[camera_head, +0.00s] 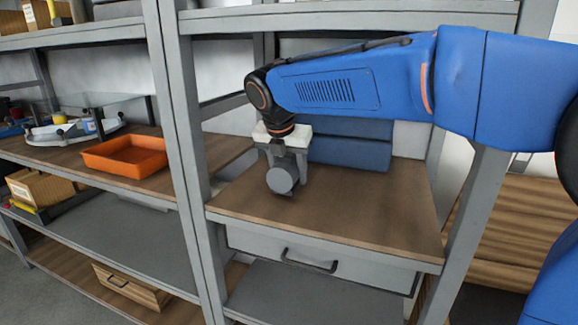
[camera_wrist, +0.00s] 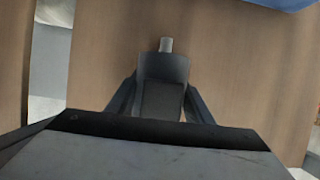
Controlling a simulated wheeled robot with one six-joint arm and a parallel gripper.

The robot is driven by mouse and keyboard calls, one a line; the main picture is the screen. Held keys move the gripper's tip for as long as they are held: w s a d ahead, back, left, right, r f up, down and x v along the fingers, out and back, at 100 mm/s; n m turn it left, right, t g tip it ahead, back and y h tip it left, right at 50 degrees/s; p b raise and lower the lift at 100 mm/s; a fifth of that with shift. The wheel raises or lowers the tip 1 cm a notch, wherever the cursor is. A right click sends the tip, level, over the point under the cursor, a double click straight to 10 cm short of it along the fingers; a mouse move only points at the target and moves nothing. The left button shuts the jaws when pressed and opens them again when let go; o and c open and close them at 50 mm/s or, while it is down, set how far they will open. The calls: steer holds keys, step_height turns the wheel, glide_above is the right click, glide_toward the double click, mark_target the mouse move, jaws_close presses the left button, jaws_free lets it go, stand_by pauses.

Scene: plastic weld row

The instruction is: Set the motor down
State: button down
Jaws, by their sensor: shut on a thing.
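The motor (camera_head: 283,179) is a grey cylinder with a darker end face, held between the fingers of my gripper (camera_head: 284,160). It is low over the brown wooden shelf board (camera_head: 350,205); I cannot tell whether it touches the board. In the wrist view the motor (camera_wrist: 164,70) sits between the two dark fingers of my gripper (camera_wrist: 160,100), with its light shaft pointing up the picture. The rear of the motor is hidden by the gripper body.
Blue boxes (camera_head: 350,152) stand at the back of the board. A grey shelf post (camera_head: 185,130) rises close on the left, and a drawer (camera_head: 320,258) is below. An orange tray (camera_head: 126,156) lies on the neighbouring shelf. The board's front and right are clear.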

mark_target(287, 161)
steer(key=shift+f, duration=0.4)
steer(key=shift+f, duration=0.1)
steer(key=c, duration=0.9)
jaws_free()
steer(key=v, duration=0.5)
steer(key=shift+r, duration=0.2)
steer(key=s+a, duration=0.1)
steer(key=s, duration=0.2)
steer(key=s+a, duration=0.1)
steer(key=s, duration=0.3)
steer(key=s+a, duration=0.2)
steer(key=s, duration=0.2)
steer(key=shift+s+f, duration=0.1)
steer(key=shift+f, duration=0.05)
